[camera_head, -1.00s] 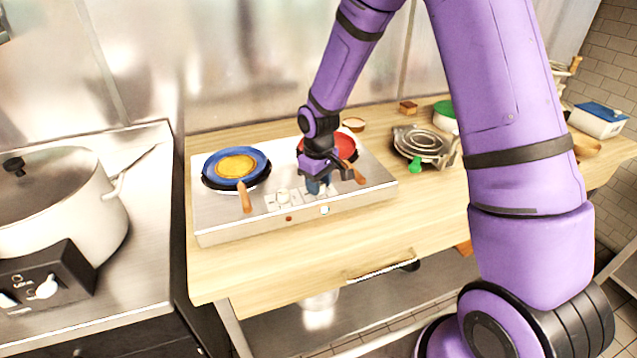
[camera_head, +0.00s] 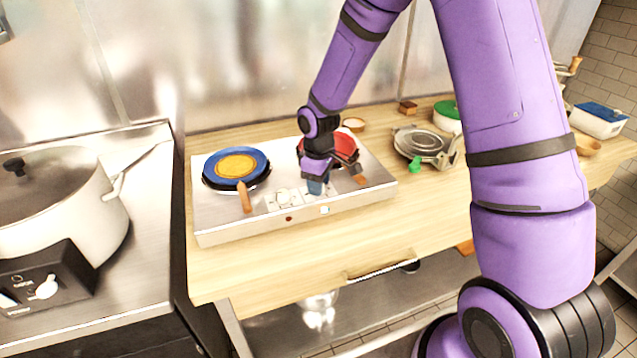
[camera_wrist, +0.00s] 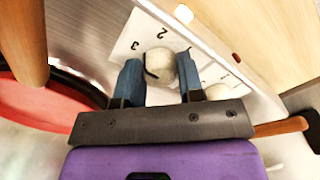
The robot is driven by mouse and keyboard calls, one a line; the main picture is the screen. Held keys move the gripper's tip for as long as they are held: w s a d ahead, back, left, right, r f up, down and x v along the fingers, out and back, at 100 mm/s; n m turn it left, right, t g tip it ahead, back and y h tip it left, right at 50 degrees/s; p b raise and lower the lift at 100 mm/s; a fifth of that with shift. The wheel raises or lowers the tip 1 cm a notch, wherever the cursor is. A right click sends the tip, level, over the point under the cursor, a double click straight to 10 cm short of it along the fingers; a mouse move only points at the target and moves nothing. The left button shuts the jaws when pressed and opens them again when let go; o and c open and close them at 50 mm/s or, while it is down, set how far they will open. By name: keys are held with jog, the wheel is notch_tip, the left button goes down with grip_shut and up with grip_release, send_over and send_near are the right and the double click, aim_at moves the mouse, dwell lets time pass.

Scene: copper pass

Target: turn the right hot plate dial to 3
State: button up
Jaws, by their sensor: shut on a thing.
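The silver hot plate (camera_head: 225,227) stands on the wooden counter, its dials along the front. In the head view my gripper (camera_head: 317,186) is over the right dial and hides it. In the wrist view the right dial (camera_wrist: 162,62) is a round cream knob between the two blue-grey fingers (camera_wrist: 160,70), which are shut on it. Printed numbers 3 and 2 show beside the knob. A dark mark shows on the knob's left side, near the left finger; I cannot tell which number it points to. The left dial (camera_head: 283,196) stands apart from my gripper.
A blue pan (camera_head: 212,167) with a yellow centre sits on the left burner, a red pan (camera_head: 345,147) on the right burner. Their wooden handles (camera_head: 244,197) reach toward the front, one close to my gripper. A metal waffle-iron-like device (camera_head: 423,145) stands to the right.

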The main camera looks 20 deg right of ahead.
jog(key=o, duration=0.9)
jog(key=shift+r, duration=0.15)
notch_tip(320, 180, up, 11)
jog(key=shift+f, duration=0.2)
jog(key=s+d+r+m+t, duration=0.2)
jog(key=s+d+r+m, duration=0.2)
jog(key=s+r, duration=0.95)
jog(key=s+d+r+m+t, duration=0.1)
jog(key=s+r, duration=0.1)
jog(key=s, duration=0.3)
jog(key=s+d+r+m+t, duration=0.1)
jog(key=s+r+m, duration=0.1)
jog(key=s, duration=0.3)
jog(key=s+d+r+m+t, duration=0.1)
jog(key=s+r+m, duration=0.1)
jog(key=s, duration=0.4)
jog(key=shift+r, duration=0.55)
